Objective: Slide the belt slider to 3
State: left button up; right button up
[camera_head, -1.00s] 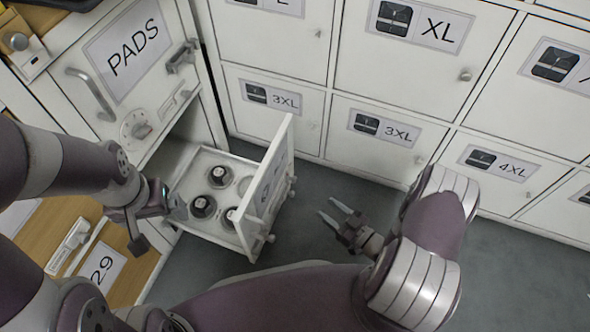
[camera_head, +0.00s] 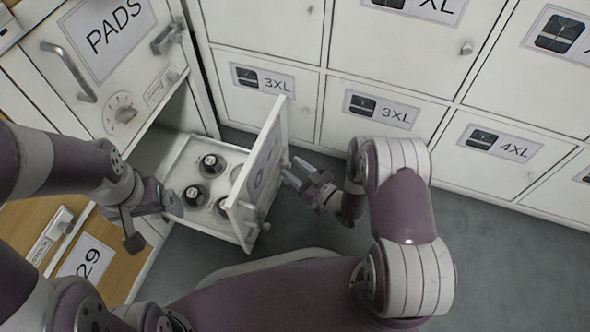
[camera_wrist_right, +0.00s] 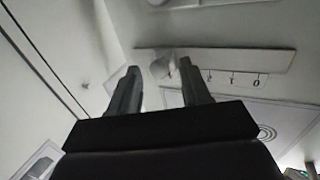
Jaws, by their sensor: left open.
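In the right wrist view, a pale strip (camera_wrist_right: 225,62) with a row of small digits carries a grey knob (camera_wrist_right: 163,66), which looks like the belt slider. Which digit the knob stands at is hidden or too blurred to read. My right gripper is open; its two fingers (camera_wrist_right: 160,90) appear on either side of the knob, and contact cannot be told. In the head view, my right gripper (camera_head: 307,180) is just outside the front panel (camera_head: 258,175) of an open drawer. My left gripper (camera_head: 160,203) is open at the drawer's left edge.
The drawer (camera_head: 185,168) holds several round dark items with white tops. A white PADS cabinet (camera_head: 105,75) with a handle and dial stands to its left. White lockers labelled 3XL (camera_head: 381,108) and 4XL (camera_head: 498,144) line the back. The grey floor (camera_head: 500,250) at right is clear.

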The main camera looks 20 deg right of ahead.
grip_shut()
jog(key=shift+s+a+r+p, duration=0.1)
jog(key=shift+s+a+p, duration=0.5)
jog(key=shift+s, duration=0.35)
jog(key=shift+s+a, duration=0.15)
jog(key=shift+s, duration=0.05)
jog(key=shift+o, duration=0.6)
grip_release()
jog(key=shift+s+d, duration=0.25)
jog(key=p+v, duration=0.4)
jog(key=v, duration=0.8)
